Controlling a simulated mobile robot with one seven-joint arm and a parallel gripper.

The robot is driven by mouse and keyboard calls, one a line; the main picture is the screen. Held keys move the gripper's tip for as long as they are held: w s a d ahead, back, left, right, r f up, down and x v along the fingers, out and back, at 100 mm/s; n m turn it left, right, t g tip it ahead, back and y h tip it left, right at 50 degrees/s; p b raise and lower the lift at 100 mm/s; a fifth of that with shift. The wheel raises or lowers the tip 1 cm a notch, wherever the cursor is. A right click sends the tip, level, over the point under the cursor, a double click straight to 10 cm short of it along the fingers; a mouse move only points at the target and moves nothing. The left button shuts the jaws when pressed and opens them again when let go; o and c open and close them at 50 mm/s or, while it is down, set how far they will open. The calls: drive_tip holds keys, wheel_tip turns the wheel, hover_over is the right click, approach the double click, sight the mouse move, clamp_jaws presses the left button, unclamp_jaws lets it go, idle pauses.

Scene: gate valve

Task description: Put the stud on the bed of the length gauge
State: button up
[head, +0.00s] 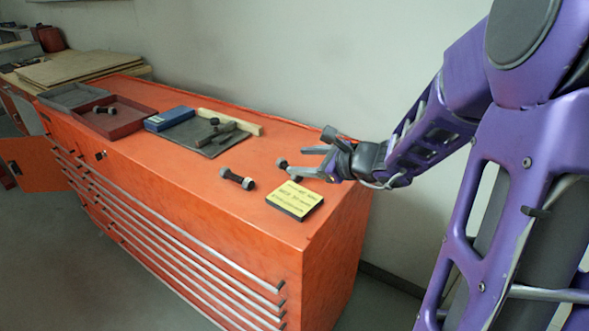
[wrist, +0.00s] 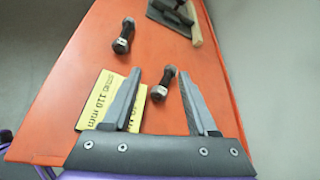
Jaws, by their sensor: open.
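Two dark studs with nuts lie on the orange cabinet top. One stud (head: 237,179) lies left of my gripper; it is also in the wrist view (wrist: 124,35). The nearer stud (wrist: 162,84) shows between my open fingers in the wrist view, and its end shows by the fingertips in the head view (head: 282,163). My gripper (head: 298,161) is open and empty; both fingers show in the wrist view (wrist: 160,73). What looks like the length gauge (head: 214,132) is a grey metal piece on a dark plate, farther back. Its bed is too small to make out.
A yellow card (head: 295,198), reading about studs and 110 mm, lies at the near end. A wooden strip (head: 232,122) and a blue box (head: 169,118) flank the dark plate. A red tray (head: 126,124) holds another stud; a grey tray (head: 73,96) is beyond.

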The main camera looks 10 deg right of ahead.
drive_tip(key=w+a+r+n+g, duration=0.1)
drive_tip(key=a+r+n+g, duration=0.15)
drive_tip(key=n, duration=0.65)
drive_tip(key=a+r+n+g, duration=0.1)
drive_tip(key=n+g, duration=0.2)
drive_tip(key=n, duration=0.6)
drive_tip(key=w+d+r+n+g+h, duration=0.15)
drive_tip(key=d+r+n+h, duration=0.4)
drive_tip(key=n, duration=0.55)
drive_tip(key=x, duration=1.2)
drive_tip(key=shift+d+f, duration=0.15)
drive_tip(key=shift+f, duration=0.1)
drive_tip(key=shift+w+a+f, duration=0.3)
drive_tip(key=shift+w+f, duration=0.15)
drive_tip(key=shift+f, duration=0.3)
drive_tip(key=shift+w+a+f, duration=0.3)
drive_tip(key=shift+w+f, duration=0.1)
drive_tip(key=shift+f, duration=0.35)
drive_tip(key=shift+w+a+f, duration=0.35)
drive_tip(key=shift+w+f, duration=0.1)
drive_tip(key=shift+f, duration=0.3)
clamp_jaws()
